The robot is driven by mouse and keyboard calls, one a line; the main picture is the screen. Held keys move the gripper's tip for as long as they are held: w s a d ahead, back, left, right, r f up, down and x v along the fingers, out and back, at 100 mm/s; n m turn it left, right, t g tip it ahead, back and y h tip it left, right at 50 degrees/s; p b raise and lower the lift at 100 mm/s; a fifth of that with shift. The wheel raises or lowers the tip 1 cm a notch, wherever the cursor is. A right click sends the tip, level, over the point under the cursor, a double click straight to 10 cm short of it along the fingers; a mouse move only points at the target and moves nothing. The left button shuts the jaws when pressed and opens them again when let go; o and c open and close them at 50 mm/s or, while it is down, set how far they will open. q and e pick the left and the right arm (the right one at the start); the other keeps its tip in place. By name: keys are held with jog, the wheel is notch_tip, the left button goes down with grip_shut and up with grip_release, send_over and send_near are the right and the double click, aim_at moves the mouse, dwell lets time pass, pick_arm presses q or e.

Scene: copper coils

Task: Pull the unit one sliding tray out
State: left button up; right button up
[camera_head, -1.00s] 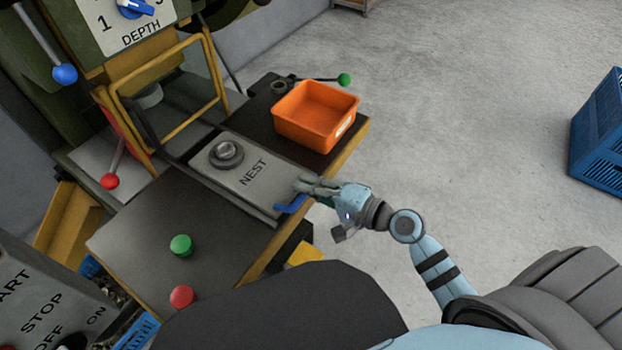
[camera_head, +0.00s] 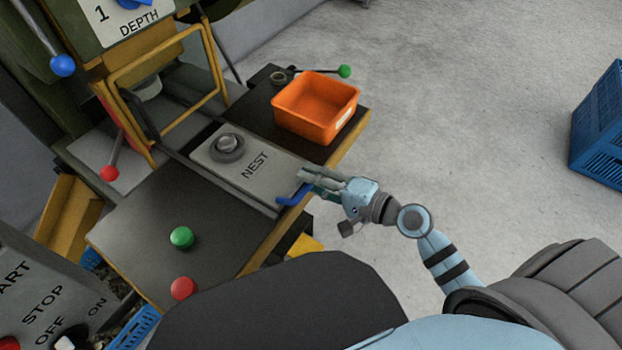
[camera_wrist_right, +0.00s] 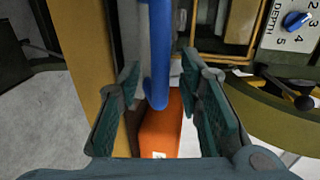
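The unit one sliding tray appears to be the grey plate marked NEST (camera_head: 262,183), with a round metal piece (camera_head: 227,147) on it. It lies between two dark table tops. Its blue handle (camera_head: 291,196) sticks out at the front edge. My right gripper (camera_head: 308,182) is beside the handle. In the right wrist view my right gripper (camera_wrist_right: 164,78) is open, and the blue handle (camera_wrist_right: 158,50) shows between its two fingers with gaps on both sides. I cannot tell how deep the handle reaches between them. My left gripper is not in view.
An orange bin (camera_head: 316,106) stands on the table behind the tray. Green (camera_head: 181,237) and red (camera_head: 183,288) knobs are on the near table top. A yellow guard frame (camera_head: 160,75) stands at the tray's far end. A blue crate (camera_head: 600,130) is on the floor at right.

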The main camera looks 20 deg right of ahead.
jog(key=v, duration=0.6)
jog(key=shift+s+d, duration=0.2)
jog(key=shift+s, duration=0.05)
jog(key=shift+r, duration=0.1)
